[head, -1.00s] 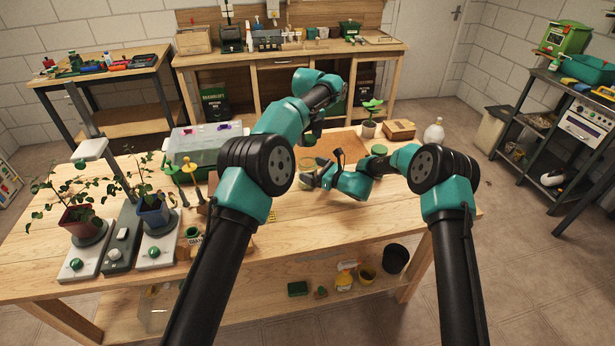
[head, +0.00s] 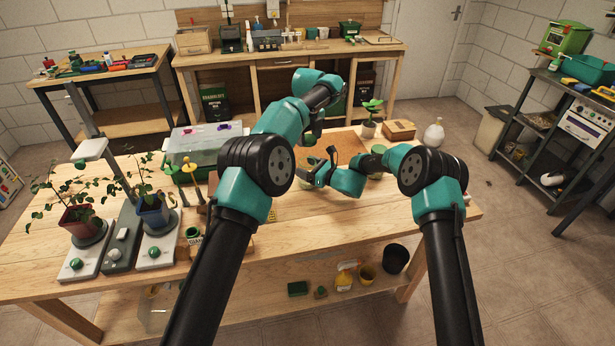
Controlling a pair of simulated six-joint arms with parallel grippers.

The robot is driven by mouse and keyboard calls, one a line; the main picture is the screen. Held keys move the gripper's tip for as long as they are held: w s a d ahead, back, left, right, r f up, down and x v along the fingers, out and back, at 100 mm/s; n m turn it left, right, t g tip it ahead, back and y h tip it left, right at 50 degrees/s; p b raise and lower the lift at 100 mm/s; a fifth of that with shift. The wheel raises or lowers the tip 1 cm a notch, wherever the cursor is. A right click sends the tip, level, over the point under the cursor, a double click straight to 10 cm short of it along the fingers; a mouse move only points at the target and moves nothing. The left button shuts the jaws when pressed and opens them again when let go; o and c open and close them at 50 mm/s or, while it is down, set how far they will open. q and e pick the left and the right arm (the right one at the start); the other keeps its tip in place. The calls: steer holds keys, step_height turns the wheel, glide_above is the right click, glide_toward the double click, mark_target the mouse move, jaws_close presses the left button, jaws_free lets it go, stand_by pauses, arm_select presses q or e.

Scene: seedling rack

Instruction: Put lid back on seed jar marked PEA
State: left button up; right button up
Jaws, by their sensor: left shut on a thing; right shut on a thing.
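A clear jar (head: 304,176) with pale yellowish contents is on the bench near the middle, partly hidden by my arms; its label cannot be read. My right gripper (head: 318,170) comes in from the right, low over the bench, and is shut on the jar. My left gripper (head: 314,139) points down above and behind the jar, its fingers largely hidden by my own arm. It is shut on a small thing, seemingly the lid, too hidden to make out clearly. A green round top (head: 378,149) shows farther right, partly behind my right arm.
A propagator box (head: 205,142) and green-topped tools (head: 187,172) stand left of my arms. Potted plants (head: 153,211) on grey bases are farther left. A small potted seedling (head: 369,127), a cardboard box (head: 398,130) and a white bottle (head: 434,132) stand at the back right. The front bench is mostly clear.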

mark_target(308, 155)
steer(key=c, duration=0.5)
arm_select(q)
steer(key=shift+f, duration=2.5)
steer(key=shift+f, duration=0.15)
steer(key=shift+f, duration=0.75)
steer(key=shift+f, duration=0.55)
arm_select(e)
steer(key=c, duration=0.5)
steer(key=shift+o, duration=0.2)
